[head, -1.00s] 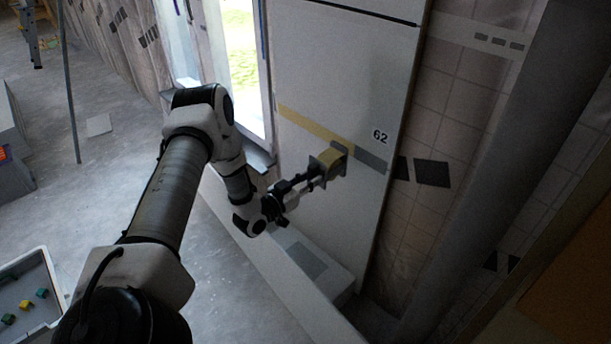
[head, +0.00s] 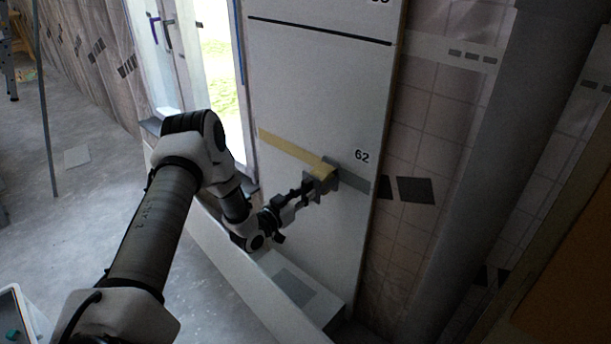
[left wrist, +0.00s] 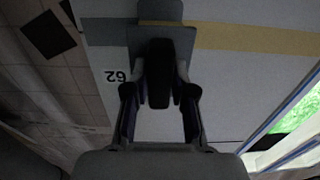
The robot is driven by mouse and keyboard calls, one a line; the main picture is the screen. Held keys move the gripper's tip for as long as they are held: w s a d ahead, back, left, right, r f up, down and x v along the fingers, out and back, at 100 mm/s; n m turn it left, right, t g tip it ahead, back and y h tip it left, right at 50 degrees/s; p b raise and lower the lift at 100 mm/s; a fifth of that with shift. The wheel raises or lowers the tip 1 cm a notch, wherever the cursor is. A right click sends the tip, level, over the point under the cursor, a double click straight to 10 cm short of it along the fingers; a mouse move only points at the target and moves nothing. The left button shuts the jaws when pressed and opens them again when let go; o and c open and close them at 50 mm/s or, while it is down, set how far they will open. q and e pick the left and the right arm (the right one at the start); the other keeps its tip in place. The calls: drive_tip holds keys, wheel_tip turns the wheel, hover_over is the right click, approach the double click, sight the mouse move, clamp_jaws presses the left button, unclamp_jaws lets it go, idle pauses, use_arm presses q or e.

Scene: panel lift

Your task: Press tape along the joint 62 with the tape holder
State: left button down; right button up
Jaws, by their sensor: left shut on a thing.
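The tape holder (head: 326,176) rests against the pale panel at joint 62, just below and left of the black label 62 (head: 361,156). My left gripper (head: 306,189) is shut on its dark handle (left wrist: 158,80). Yellow tape (head: 288,147) runs along the joint from the panel's left edge to the holder. To the right of the holder the joint (head: 355,184) shows as a bare grey band. In the left wrist view the picture is upside down, with tape (left wrist: 255,40) on the right and grey band (left wrist: 105,30) on the left. My right gripper is not in view.
A dark line (head: 318,31) crosses the panel higher up. A glazed door (head: 215,60) stands left of the panel. A tiled wall (head: 430,135) and a grey column (head: 480,150) are to the right. A low pale ledge (head: 290,290) lies below. A tray edge (head: 20,315) shows at lower left.

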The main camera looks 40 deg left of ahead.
use_arm(q)
drive_tip(key=shift+w+b, duration=0.5)
drive_tip(key=shift+w, duration=0.3)
idle(0.9)
drive_tip(key=shift+d, duration=0.1)
drive_tip(key=s+d+b, duration=0.1)
drive_tip(key=d+b, duration=0.1)
drive_tip(key=d, duration=1.2)
drive_tip(key=shift+s, duration=0.1)
